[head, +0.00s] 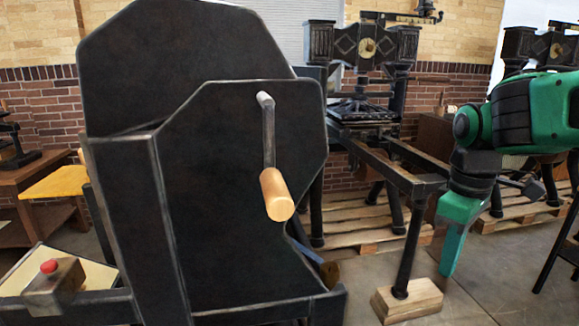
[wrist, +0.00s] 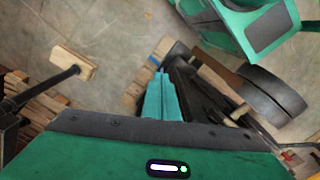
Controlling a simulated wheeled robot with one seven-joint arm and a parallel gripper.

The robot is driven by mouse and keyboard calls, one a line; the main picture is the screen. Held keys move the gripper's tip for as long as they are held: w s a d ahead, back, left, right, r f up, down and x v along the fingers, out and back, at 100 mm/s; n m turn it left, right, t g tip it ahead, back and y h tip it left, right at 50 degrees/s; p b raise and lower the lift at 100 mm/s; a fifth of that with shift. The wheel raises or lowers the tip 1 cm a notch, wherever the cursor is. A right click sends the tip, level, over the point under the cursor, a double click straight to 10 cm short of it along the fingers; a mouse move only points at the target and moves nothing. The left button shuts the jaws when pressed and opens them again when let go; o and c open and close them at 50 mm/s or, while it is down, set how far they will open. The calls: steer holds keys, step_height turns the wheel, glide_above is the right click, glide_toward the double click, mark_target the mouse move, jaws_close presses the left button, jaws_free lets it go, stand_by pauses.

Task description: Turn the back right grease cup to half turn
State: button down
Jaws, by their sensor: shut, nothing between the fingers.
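My gripper (head: 447,268) is green and hangs pointing down at the right of the head view, to the right of the large black press (head: 225,190) and clear of it. Its fingers are closed together and hold nothing; they also show in the wrist view (wrist: 161,85). I cannot make out any grease cup for certain in either view. The press has a crank with a wooden handle (head: 277,195) on its near side. In the wrist view, dark machine parts lie beyond and right of the fingers, too unclear to name.
A dark metal leg on a wooden block (head: 408,300) stands just left of my gripper. Another hand press (head: 365,50) stands on pallets behind. A box with a red knob (head: 48,267) is at lower left. Some bare floor (head: 475,285) shows near the gripper.

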steer(key=w+a+r+n, duration=0.3)
steer(key=w+a+n, duration=0.25)
steer(key=a, duration=0.35)
steer(key=n, duration=0.7)
glide_toward(330, 271)
steer(key=w+d, duration=0.3)
steer(key=shift+w+f, duration=0.15)
steer(key=shift+f, duration=3.65)
steer(key=shift+s+d, duration=0.15)
steer(key=shift+s, duration=0.4)
steer(key=shift+s+d, duration=0.15)
steer(key=shift+s, duration=0.4)
steer(key=shift+s+a, duration=0.1)
steer(key=shift+s, duration=0.25)
